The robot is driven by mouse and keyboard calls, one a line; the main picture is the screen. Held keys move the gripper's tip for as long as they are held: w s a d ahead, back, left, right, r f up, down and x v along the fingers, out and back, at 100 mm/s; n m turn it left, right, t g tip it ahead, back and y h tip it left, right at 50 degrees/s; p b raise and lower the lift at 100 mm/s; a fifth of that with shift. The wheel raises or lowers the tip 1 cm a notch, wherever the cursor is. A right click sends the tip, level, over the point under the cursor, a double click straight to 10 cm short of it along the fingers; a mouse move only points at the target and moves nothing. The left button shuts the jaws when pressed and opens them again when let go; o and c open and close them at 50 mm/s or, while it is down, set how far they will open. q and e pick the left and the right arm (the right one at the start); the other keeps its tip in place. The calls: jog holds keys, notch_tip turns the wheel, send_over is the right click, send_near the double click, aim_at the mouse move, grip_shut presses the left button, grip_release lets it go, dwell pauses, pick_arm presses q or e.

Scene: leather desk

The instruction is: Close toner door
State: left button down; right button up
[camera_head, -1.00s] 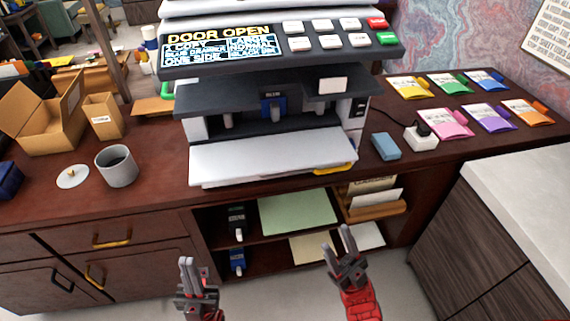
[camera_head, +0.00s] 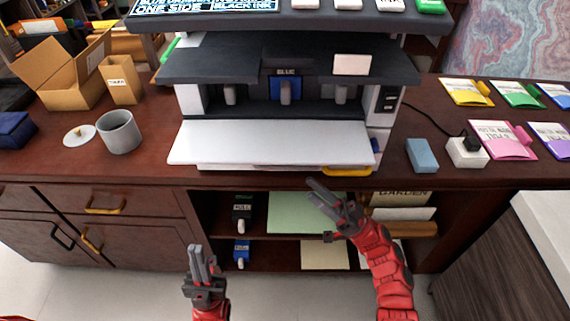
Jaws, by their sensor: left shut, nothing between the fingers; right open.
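The toner door (camera_head: 270,143) is a white panel folded down at the front of the copier (camera_head: 210,65), lying open and nearly flat. Behind it, the bay shows a blue toner cartridge (camera_head: 286,88) under a label reading BLUE. My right gripper (camera_head: 318,192) is open and empty, below and in front of the door's right part, before the shelf opening. My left gripper (camera_head: 197,252) is shut and empty, lower down in front of the cabinet and apart from the door.
The shelf below holds black and blue toner boxes (camera_head: 242,210) and green paper (camera_head: 300,213). A blue block (camera_head: 421,155), a white socket box (camera_head: 467,152) and coloured packets (camera_head: 502,138) lie right.

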aim_at(272, 149)
jog(key=x, duration=1)
jog(key=shift+a+r, duration=0.1)
jog(key=shift+r, duration=0.05)
grip_shut()
dwell(0.9)
